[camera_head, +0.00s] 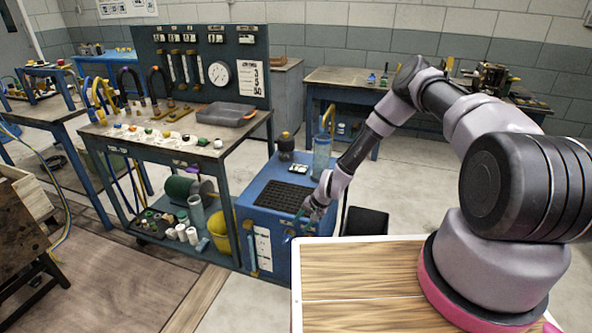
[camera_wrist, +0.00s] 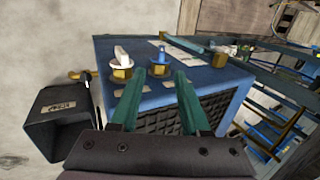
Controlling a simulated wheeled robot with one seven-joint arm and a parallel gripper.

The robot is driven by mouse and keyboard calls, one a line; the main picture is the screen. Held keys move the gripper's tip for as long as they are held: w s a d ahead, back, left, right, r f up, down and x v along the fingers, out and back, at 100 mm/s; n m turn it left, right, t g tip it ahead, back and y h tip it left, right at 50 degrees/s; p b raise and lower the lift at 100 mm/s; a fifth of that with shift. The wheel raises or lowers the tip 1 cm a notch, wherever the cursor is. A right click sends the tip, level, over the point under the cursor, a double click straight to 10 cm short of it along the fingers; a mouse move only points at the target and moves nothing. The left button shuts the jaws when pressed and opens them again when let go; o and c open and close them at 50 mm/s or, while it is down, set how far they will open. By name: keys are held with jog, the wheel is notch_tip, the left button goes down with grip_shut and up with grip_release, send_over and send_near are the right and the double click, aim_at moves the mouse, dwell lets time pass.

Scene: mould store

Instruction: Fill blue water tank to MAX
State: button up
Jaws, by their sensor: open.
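A blue box-shaped unit (camera_head: 270,195) stands on the floor at the middle, with a black grille (camera_head: 284,196) on its top. A translucent blue cylinder (camera_head: 321,155) stands at its back right; its fill level and any MAX mark cannot be read. In the wrist view, the blue unit (camera_wrist: 150,97) carries brass fittings, one with a white handle (camera_wrist: 121,54) and one with a blue handle (camera_wrist: 162,54). My gripper (camera_head: 304,214) is at the unit's right front edge. In the wrist view its green fingers (camera_wrist: 158,82) are apart and empty, pointing toward the blue-handled fitting.
A black bin (camera_wrist: 62,118) stands beside the unit. A workbench (camera_head: 180,150) with small parts and a grey tray (camera_head: 222,114) is to the left, a yellow bucket (camera_head: 221,232) below. Another bench (camera_head: 350,77) is behind. Open floor shows at front left.

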aim_at(290, 237)
dwell(0.4)
jog(key=x, duration=1.2)
jog(key=shift+w+a, duration=0.15)
jog(key=shift+w, duration=0.1)
jog(key=shift+c, duration=0.3)
grip_shut()
